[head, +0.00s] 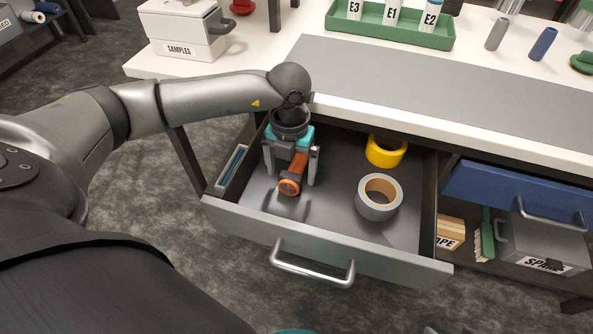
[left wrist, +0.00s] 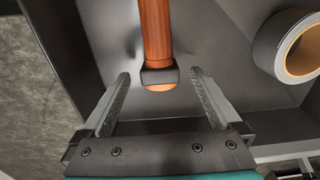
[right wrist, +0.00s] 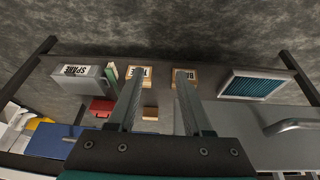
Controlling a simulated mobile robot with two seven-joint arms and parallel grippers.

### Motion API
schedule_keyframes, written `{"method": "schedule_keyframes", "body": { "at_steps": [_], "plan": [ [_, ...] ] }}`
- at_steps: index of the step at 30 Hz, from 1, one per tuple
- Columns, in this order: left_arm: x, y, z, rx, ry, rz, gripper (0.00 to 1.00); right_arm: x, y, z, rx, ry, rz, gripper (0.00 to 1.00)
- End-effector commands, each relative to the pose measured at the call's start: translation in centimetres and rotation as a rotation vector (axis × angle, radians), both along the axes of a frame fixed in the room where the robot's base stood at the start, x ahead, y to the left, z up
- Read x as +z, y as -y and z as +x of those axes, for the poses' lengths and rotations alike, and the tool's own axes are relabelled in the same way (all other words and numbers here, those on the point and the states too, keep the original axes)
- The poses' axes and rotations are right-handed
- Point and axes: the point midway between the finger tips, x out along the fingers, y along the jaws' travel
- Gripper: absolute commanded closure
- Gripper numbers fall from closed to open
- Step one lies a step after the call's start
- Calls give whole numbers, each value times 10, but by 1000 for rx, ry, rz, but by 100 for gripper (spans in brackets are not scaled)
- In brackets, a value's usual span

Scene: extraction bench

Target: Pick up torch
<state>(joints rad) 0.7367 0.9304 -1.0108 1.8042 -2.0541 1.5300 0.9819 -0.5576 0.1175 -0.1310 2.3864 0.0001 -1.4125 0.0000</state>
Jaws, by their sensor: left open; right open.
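The orange torch (head: 296,176) lies in the open grey drawer (head: 335,202), with its round head toward the drawer front. My left gripper (head: 291,172) is open above the torch, with one finger on each side of it. In the left wrist view the torch (left wrist: 157,40) reaches in from the top, and its dark-banded end lies between the open fingers (left wrist: 160,95), apart from both.
A grey tape roll (head: 379,197) and a yellow tape roll (head: 386,151) lie in the drawer, right of the torch. The drawer walls are close on the left. A blue drawer (head: 515,190) is to the right. A green rack (head: 390,25) stands on the bench.

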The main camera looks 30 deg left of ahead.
Motion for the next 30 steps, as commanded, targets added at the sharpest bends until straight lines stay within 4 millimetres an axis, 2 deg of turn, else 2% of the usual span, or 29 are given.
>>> {"method": "schedule_keyframes", "body": {
  "at_steps": [1,4,14,30],
  "plan": [
    [-10,0,-1,0,-2,1,3,2,-1,1,4,19,5,50],
    [-17,0,0,-1,-1,1,3,9,-3,2,6,42,12,50],
    [-20,0,0,-1,0,1,3,15,-4,3,9,58,17,50],
    [-20,0,0,0,0,1,61,14,-4,3,9,57,16,50]
  ]
}}
